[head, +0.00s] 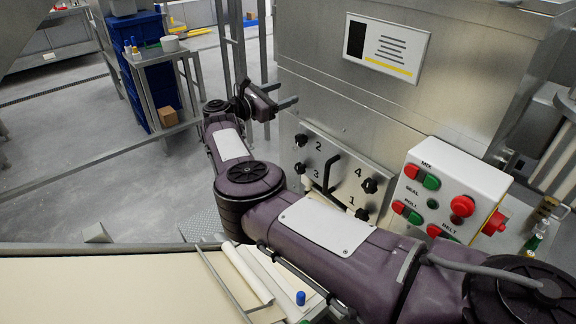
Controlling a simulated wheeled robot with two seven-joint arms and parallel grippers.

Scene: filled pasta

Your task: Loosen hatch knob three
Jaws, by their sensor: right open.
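The steel hatch plate (342,172) is on the front of the big machine, with a black bar handle (328,176) in its middle. Knob three (300,168) is a small dark knob at the plate's lower left, beside the number 3. Knob two (301,140) is above it, knob four (370,186) at the right and knob one (362,214) at the lower right, partly near my arm. My right gripper (282,96) is open and empty, up and left of the hatch plate, apart from every knob. My left gripper is out of view.
A control box (456,190) with red and green buttons stands right of the hatch. A pale work surface (110,290) with a rolling pin (246,274) and a blue-capped item (301,298) lies in front. A cart (165,85) and blue crates (137,40) stand at the back left.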

